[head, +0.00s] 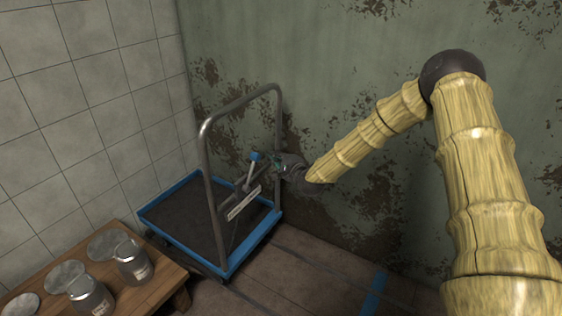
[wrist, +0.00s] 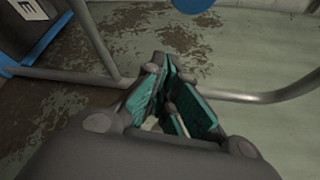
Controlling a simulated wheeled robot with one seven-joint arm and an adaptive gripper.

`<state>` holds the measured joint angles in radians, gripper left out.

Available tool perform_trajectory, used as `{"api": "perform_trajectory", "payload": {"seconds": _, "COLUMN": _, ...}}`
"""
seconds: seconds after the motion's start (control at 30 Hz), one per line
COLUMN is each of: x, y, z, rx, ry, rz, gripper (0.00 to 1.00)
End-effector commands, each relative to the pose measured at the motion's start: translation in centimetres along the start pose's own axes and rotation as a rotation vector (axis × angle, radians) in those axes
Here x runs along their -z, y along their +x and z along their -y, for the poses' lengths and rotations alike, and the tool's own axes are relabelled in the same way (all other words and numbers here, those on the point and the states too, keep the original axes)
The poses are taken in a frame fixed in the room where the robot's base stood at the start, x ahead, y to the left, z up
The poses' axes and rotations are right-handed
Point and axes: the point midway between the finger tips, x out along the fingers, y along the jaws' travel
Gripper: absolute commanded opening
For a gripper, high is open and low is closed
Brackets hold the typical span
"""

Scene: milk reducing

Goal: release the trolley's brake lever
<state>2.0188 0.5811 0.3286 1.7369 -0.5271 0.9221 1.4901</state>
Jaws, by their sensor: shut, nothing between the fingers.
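The trolley (head: 206,165) stands by the wall with a blue-rimmed dark deck and a grey tubular handle frame. Its brake lever (head: 251,172) is a pale rod with a blue knob (head: 254,156), rising from a labelled plate (head: 243,203) on the frame. In the wrist view, a blue round shape that looks like the knob (wrist: 192,4) is cut by the top edge. My gripper (head: 276,163), with teal finger pads, is shut and empty just right of the knob, near the frame's right upright. It fills the middle of the wrist view (wrist: 172,85). I cannot tell whether it touches the frame.
A wooden table (head: 139,300) with metal cans (head: 133,262) and round lids (head: 107,244) stands at the lower left. A peeling green wall (head: 330,90) is close behind the trolley. The floor (head: 290,270) right of the trolley is clear, with a blue stripe (head: 374,293).

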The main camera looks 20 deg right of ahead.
Motion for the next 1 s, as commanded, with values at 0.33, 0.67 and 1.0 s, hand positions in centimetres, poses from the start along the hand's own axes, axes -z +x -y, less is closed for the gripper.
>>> {"api": "perform_trajectory", "payload": {"seconds": 0.33, "x": -2.6, "y": -0.3, "z": 0.0, "rx": 0.000, "ry": 0.000, "rz": 0.002, "gripper": 0.00}}
{"api": "perform_trajectory", "payload": {"seconds": 0.67, "x": -3.8, "y": -0.8, "z": 0.0, "rx": 0.000, "ry": 0.000, "rz": 0.000, "gripper": 0.00}}
{"api": "perform_trajectory", "payload": {"seconds": 1.0, "x": -4.0, "y": -0.8, "z": 0.0, "rx": 0.001, "ry": -0.004, "rz": 0.002, "gripper": 0.00}}
